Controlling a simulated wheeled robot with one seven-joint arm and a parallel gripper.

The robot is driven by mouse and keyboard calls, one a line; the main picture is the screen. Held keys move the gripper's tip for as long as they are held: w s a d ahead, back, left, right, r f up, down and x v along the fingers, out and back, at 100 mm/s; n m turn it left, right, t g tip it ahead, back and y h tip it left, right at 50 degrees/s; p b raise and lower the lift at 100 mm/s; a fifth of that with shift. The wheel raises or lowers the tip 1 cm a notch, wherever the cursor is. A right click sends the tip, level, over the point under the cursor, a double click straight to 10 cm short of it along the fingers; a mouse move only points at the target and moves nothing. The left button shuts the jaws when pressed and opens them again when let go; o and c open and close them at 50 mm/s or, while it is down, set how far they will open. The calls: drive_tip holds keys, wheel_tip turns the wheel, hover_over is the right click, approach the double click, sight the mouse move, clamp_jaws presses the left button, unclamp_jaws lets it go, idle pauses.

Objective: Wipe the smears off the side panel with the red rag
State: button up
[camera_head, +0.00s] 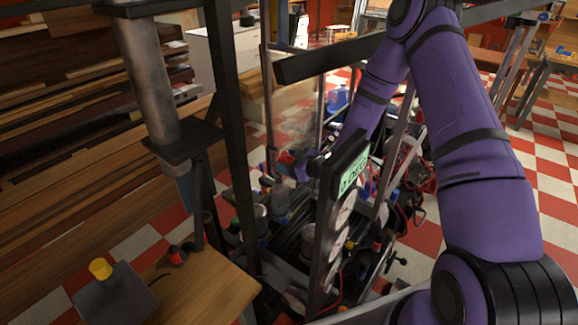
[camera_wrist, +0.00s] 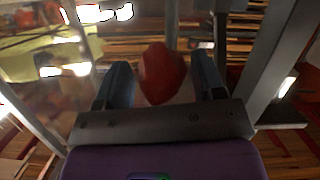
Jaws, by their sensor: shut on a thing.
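A red rag (camera_wrist: 162,76), bunched into a rounded lump, sits between the two fingers of my gripper (camera_wrist: 163,66) in the wrist view. My gripper is shut on it. A see-through side panel (camera_head: 296,108) stands between upright posts in the head view, with a hazy brownish patch on it. In the wrist view, blurred brownish smears (camera_wrist: 62,100) show on a clear surface left of the gripper. I cannot tell whether the rag touches the panel. In the head view, my arm reaches behind the dark display, and the rag cannot be made out.
Dark frame posts (camera_head: 233,120) and a dark crossbar (camera_head: 330,58) stand close around my arm. Cluttered equipment (camera_head: 280,205) fills the frame's lower part. A wooden table (camera_head: 205,290) is at lower left.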

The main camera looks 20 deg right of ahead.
sight(299, 145)
drive_tip(key=shift+w+d+r, duration=0.1)
drive_tip(key=shift+w+d, duration=1.15)
drive_tip(key=shift+d, duration=0.15)
drive_tip(key=shift+w+d, duration=0.65)
drive_tip(key=shift+d, duration=0.25)
drive_tip(key=shift+w+d, duration=0.7)
drive_tip(key=shift+d, duration=0.25)
drive_tip(key=shift+w+d, duration=0.65)
drive_tip(key=shift+d, duration=0.25)
drive_tip(key=shift+a, duration=0.1)
drive_tip(key=shift+s+a, duration=1.05)
drive_tip(key=shift+a, duration=0.35)
drive_tip(key=shift+s+a, duration=1.1)
drive_tip(key=shift+a, duration=0.3)
drive_tip(key=shift+s+a, duration=1.05)
drive_tip(key=shift+a, duration=0.35)
drive_tip(key=shift+d, duration=0.1)
drive_tip(key=s+d, duration=0.3)
drive_tip(key=s, duration=0.1)
drive_tip(key=shift+s+d, duration=0.4)
